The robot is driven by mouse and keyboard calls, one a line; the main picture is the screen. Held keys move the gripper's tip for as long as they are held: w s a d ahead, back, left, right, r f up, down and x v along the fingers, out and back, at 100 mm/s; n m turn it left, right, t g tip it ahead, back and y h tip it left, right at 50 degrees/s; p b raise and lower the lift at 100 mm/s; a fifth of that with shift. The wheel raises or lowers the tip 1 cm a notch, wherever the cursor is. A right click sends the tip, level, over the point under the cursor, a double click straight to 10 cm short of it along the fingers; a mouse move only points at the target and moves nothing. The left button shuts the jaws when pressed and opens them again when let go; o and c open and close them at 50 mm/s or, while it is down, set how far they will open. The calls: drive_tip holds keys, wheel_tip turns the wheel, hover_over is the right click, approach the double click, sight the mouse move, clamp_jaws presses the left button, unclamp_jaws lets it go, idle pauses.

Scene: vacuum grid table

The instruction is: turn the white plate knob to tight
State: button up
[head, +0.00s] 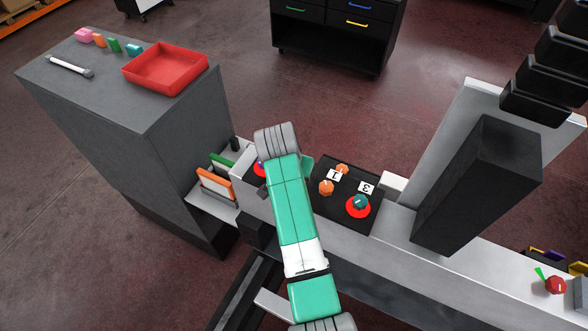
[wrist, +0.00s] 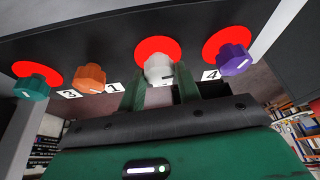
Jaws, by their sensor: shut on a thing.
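In the wrist view the white knob (wrist: 159,69) stands in front of a red disc (wrist: 158,47) on a dark panel. A short dark pointer mark shows on its face. My gripper (wrist: 160,92) has one green finger on each side of the knob's lower part and is shut on it. The tips partly cover the knob's lower edge. In the head view my green arm hides the white knob and most of my gripper.
A purple knob (wrist: 233,60) is close on the right; an orange knob (wrist: 90,78) and teal knob (wrist: 31,87) are on the left. Number labels sit between them. In the head view the dark panel (head: 322,207) lies beside a grey cabinet (head: 170,150) bearing a red tray (head: 166,88).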

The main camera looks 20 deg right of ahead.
drive_tip(key=m+g+b, duration=0.1)
drive_tip(key=m, duration=0.1)
drive_tip(key=m+h+b, duration=0.1)
drive_tip(key=m+b, duration=0.1)
drive_tip(key=m, duration=0.1)
drive_tip(key=shift+w+a+f+m+g, duration=0.1)
drive_tip(key=shift+w+m+g, duration=0.1)
drive_tip(key=shift+m+g, duration=0.15)
drive_tip(key=m+g+b, duration=0.1)
drive_tip(key=m+b, duration=0.2)
drive_tip(key=shift+w+h+b, duration=0.1)
drive_tip(key=shift+h+b, duration=0.2)
drive_tip(key=shift+b, duration=0.1)
drive_tip(key=m+g+b, duration=0.1)
drive_tip(key=m+b, duration=0.1)
drive_tip(key=shift+m+b, duration=0.25)
drive_tip(key=shift+b, duration=0.15)
drive_tip(key=o, duration=1)
drive_tip(key=shift+c, duration=0.2)
drive_tip(key=b+v, duration=0.1)
drive_tip(key=v, duration=0.7)
